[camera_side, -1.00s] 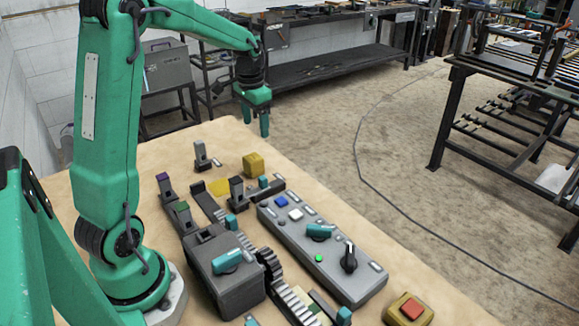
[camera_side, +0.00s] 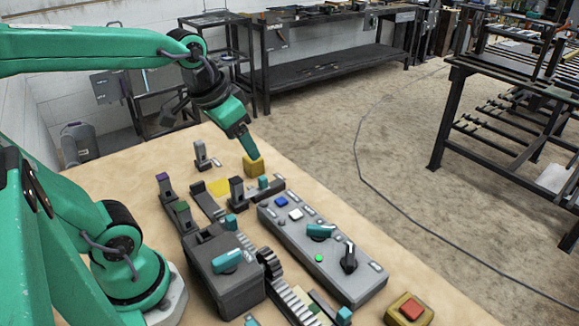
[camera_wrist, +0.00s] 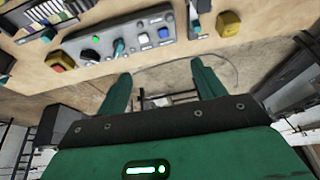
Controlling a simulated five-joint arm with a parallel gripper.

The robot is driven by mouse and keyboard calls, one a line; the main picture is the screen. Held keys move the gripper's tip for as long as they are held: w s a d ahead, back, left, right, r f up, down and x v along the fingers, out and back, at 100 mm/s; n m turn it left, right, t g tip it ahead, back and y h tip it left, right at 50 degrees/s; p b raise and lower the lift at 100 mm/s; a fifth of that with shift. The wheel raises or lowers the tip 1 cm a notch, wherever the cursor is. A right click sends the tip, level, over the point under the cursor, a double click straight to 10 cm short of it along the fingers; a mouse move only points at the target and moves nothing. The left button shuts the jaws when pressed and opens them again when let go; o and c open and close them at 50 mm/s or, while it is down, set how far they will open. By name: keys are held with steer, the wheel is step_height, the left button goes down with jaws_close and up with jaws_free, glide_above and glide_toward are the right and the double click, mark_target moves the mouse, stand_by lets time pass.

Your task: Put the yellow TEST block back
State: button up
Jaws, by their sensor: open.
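The yellow block (camera_side: 253,166) stands on the tan table near its far edge; no lettering on it can be read. A flat yellow patch (camera_side: 219,187) lies on the table to its left, apart from it. My gripper (camera_side: 251,154) is tilted down, with its fingertips at the block's upper back edge in the side view; I cannot tell whether they touch. In the wrist view my gripper (camera_wrist: 158,72) is open and empty, and the yellow block (camera_wrist: 228,24) is beyond the right finger, not between the fingers.
A grey control panel (camera_side: 325,255) with buttons and knobs lies in front of the block. Small dark posts (camera_side: 236,190) stand close to the yellow patch. A grey gate box (camera_side: 222,270) with a gear and rack is nearer. A red button box (camera_side: 409,309) sits at front right.

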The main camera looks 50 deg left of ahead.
steer(key=shift+t, duration=0.5)
steer(key=shift+s+d+f, duration=0.2)
steer(key=shift+s+d, duration=0.25)
steer(key=shift+s, duration=0.3)
steer(key=shift+s+d+f, duration=0.15)
steer(key=shift+s+d, duration=0.3)
steer(key=shift+s, duration=0.3)
steer(key=shift+s+d+f, duration=0.2)
steer(key=shift+s+d, duration=0.25)
steer(key=shift+s, duration=0.3)
steer(key=shift+c, duration=0.2)
